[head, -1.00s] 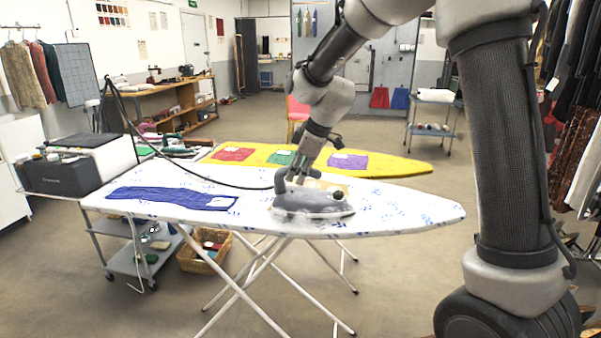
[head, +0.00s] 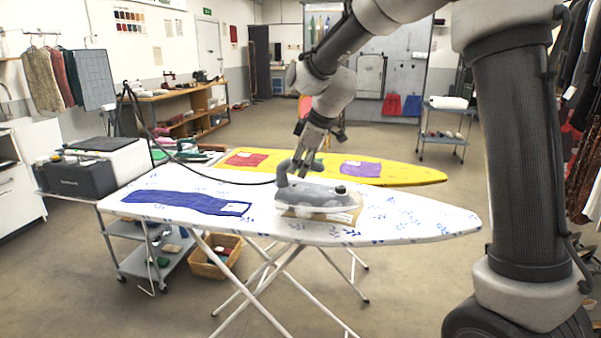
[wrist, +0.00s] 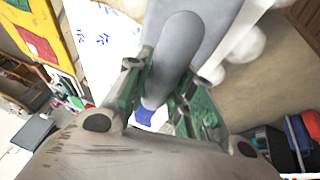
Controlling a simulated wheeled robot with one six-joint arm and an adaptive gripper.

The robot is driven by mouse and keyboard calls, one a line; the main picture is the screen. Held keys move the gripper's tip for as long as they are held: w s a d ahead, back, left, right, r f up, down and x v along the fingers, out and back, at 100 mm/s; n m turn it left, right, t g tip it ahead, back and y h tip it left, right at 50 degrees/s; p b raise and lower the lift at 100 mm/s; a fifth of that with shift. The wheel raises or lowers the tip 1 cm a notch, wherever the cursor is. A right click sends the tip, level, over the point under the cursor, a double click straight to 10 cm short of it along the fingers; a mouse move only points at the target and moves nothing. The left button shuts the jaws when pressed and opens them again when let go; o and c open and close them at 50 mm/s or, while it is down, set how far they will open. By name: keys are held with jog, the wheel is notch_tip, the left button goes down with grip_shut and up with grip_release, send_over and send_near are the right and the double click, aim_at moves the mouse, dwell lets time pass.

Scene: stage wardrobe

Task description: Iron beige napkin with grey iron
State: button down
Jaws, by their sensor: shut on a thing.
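The grey iron (head: 322,196) is on the white ironing board with blue leaf sprigs (head: 415,222). It sits over the beige napkin (head: 352,213), whose edges show around the front and right of its soleplate; the rest is hidden under the iron. My gripper (head: 306,166) is shut on the iron's handle from above. In the wrist view the green fingers of my gripper (wrist: 160,95) close around the thick grey handle of the iron (wrist: 178,50). The napkin cannot be made out in the wrist view.
A blue cloth (head: 185,203) lies on the board left of the iron. Behind stands a yellow board (head: 400,172) with red and purple cloths. A dark steam station (head: 75,178) with a cable stands at left. A wicker basket (head: 213,262) is under the board.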

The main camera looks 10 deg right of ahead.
jog(key=shift+r, duration=2.3)
